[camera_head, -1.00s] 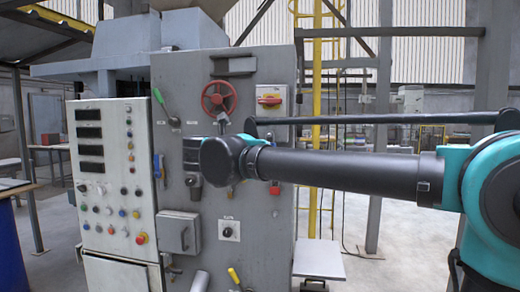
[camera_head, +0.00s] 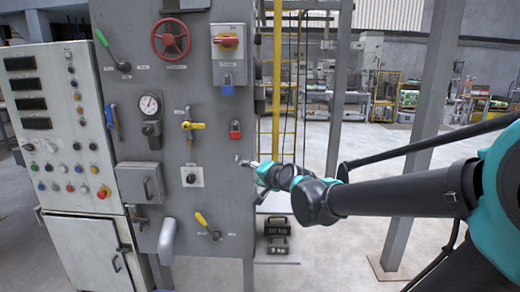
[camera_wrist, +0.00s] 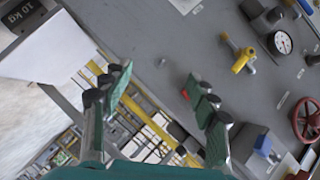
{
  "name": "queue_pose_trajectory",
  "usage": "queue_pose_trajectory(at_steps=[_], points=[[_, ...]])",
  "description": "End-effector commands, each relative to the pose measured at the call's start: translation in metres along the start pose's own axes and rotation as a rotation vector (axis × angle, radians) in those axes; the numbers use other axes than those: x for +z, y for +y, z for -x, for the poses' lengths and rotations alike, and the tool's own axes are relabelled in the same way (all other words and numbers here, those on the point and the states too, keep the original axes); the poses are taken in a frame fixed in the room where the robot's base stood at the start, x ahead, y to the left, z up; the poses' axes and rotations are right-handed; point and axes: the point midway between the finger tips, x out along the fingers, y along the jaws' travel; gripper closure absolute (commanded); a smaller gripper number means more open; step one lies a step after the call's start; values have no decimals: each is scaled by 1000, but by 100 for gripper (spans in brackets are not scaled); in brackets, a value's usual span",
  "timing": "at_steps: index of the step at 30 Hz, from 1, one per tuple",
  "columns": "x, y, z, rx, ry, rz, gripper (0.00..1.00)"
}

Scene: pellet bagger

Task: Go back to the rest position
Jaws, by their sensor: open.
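My gripper (camera_wrist: 160,105) is open and empty in the wrist view, its two fingers apart with the grey machine panel (camera_wrist: 185,30) beyond them. In the head view my arm reaches in from the right, and its end is near the panel's (camera_head: 218,180) lower right edge. I cannot tell the exact gap to the panel, but nothing is held. The rest position itself is not marked in any view.
A white control cabinet (camera_head: 60,130) stands left. Weights (camera_head: 278,235) sit below my arm. A grey post (camera_head: 415,140) stands behind my arm.

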Motion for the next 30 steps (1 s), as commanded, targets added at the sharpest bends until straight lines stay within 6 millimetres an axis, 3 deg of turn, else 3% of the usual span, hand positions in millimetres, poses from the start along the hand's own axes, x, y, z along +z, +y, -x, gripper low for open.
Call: queue_pose_trajectory(at_steps=[1,3,9,12,15,21,30], points=[[6,34,10,69,-27,73,41],[16,78,25,168,-80,179,41],[46,198,86,447,-257,416,41],[60,248,123,572,-352,498,41],[72,284,155,669,-436,549,41],[86,319,192,769,-534,590,41],[88,322,196,779,-546,595,41]])
